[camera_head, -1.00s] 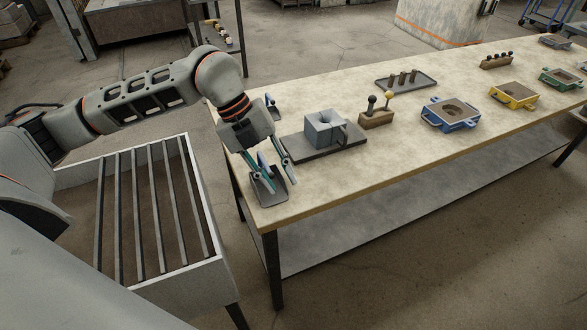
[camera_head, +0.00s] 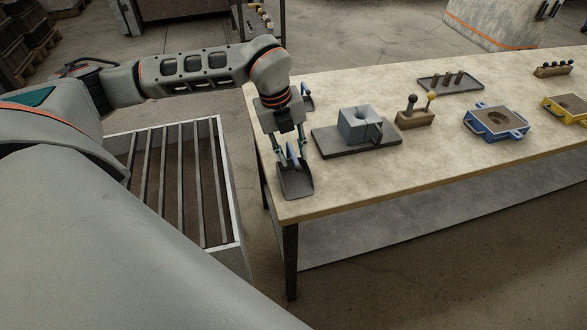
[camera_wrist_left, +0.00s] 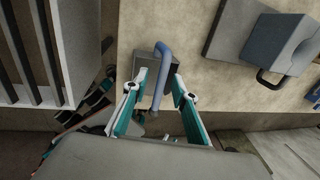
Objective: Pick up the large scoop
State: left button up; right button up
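The large scoop (camera_head: 297,184) has a dark grey pan and a blue handle, and lies at the near left corner of the table. A smaller scoop (camera_head: 306,97) with a blue handle lies behind it, partly hidden by my arm. My left gripper (camera_head: 290,154) points down over the large scoop. Its fingers are apart, one on each side of the blue handle. In the left wrist view the blue handle (camera_wrist_left: 163,62) stands between the open fingers (camera_wrist_left: 160,86), with a visible gap on both sides. My right gripper is not in view.
A grey block mould on a dark plate (camera_head: 334,148) stands to the right of the scoop. A wooden holder (camera_head: 415,119) with two knobbed tools and a blue moulding box (camera_head: 497,122) stand farther right. A slatted bin (camera_head: 232,205) stands left of the table.

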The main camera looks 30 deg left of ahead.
pick_arm(q)
jog(key=shift+f, duration=0.25)
grip_shut()
jog(key=shift+r, duration=0.2)
